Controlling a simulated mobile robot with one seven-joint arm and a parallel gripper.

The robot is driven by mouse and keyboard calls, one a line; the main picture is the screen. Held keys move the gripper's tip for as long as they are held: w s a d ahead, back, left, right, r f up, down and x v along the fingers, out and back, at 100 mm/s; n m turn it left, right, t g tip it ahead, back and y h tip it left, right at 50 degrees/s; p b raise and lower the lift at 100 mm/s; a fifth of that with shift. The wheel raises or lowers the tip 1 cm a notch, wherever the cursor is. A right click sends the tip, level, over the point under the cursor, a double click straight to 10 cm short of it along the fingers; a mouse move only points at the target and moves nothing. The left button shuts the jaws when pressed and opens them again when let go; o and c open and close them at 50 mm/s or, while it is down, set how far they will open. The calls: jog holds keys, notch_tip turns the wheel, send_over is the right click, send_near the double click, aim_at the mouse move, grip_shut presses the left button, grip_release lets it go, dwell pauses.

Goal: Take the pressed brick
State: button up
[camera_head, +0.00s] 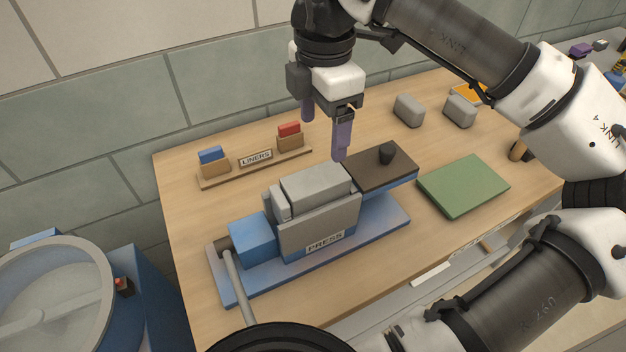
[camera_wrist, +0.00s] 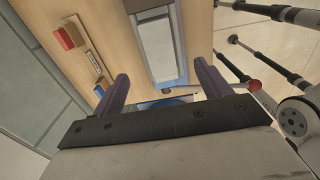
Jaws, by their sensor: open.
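The blue press (camera_head: 391,222) stands on the wooden table, with a grey mould box (camera_head: 318,228) labelled PRESS. A grey block (camera_head: 316,181), apparently the pressed brick, shows at the top of the box. A dark plate (camera_head: 372,170) with a black knob lies to the right of the box. My gripper (camera_head: 324,122) is open and empty, with purple fingers above and behind the press. In the wrist view, my open gripper (camera_wrist: 163,88) has the pale block (camera_wrist: 157,42) ahead of it, apart from both fingers; any hollow in it cannot be made out.
Two grey blocks (camera_head: 409,109) (camera_head: 460,110) sit at the back. A green board (camera_head: 463,186) lies right of the press. A LINERS rack (camera_head: 255,158) holds blue and red pieces at the back left. The press lever (camera_head: 236,286) extends forward.

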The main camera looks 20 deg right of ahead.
aim_at(316, 169)
notch_tip(316, 169, down, 7)
jog(key=b, duration=0.3)
jog(key=shift+f, duration=0.1)
jog(key=f+b, duration=0.1)
jog(key=f, duration=0.1)
jog(key=a+f, duration=0.1)
jog(key=f, duration=0.1)
jog(key=shift+f+b, duration=0.1)
jog(key=shift+b, duration=0.3)
jog(key=shift+w+f, duration=0.1)
jog(key=shift+f, duration=0.35)
jog(key=shift+c, duration=0.2)
jog(key=shift+r, duration=0.1)
jog(key=c, duration=1.4)
